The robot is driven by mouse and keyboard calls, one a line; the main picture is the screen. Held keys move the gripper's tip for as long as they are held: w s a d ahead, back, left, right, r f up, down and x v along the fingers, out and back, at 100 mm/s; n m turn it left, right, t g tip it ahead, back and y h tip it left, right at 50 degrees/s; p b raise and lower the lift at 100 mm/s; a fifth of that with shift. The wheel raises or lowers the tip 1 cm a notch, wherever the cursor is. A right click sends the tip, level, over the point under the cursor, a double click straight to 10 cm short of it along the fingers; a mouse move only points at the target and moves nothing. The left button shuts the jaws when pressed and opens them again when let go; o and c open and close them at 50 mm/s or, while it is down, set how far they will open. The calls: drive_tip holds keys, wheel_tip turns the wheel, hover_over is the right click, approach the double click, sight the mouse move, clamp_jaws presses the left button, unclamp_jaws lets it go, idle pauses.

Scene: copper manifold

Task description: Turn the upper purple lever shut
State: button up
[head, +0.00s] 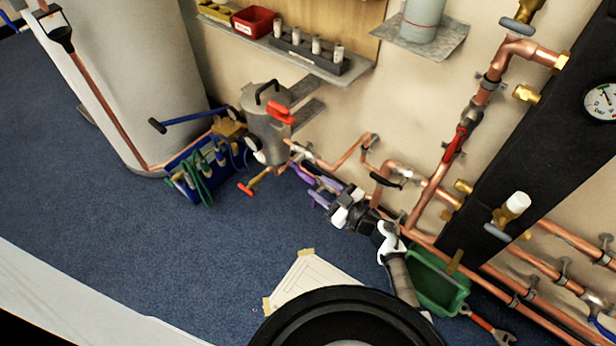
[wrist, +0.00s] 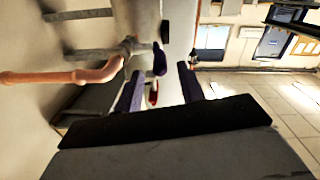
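A purple lever (head: 301,172) sits on the low copper pipework in the head view, just beyond my gripper. In the wrist view a short purple lever (wrist: 160,60) stands beside a valve body at the end of a copper pipe. My gripper (head: 323,191) is open, with its two purple-looking fingers spread and pointing at the lever. In the wrist view my gripper (wrist: 160,88) has one finger on each side of the lever's line. The lever looks ahead of the fingertips; I cannot tell whether they touch. A second purple lever is not clearly distinguishable.
A blue tool tote (head: 205,165) is on the floor to the left. A black-handled valve (head: 392,180) and copper pipes (head: 425,200) are close on the right. A green bin (head: 437,285) sits below them.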

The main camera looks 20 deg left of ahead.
sight(308, 179)
drive_tip(key=shift+x, duration=2.8)
clamp_jaws()
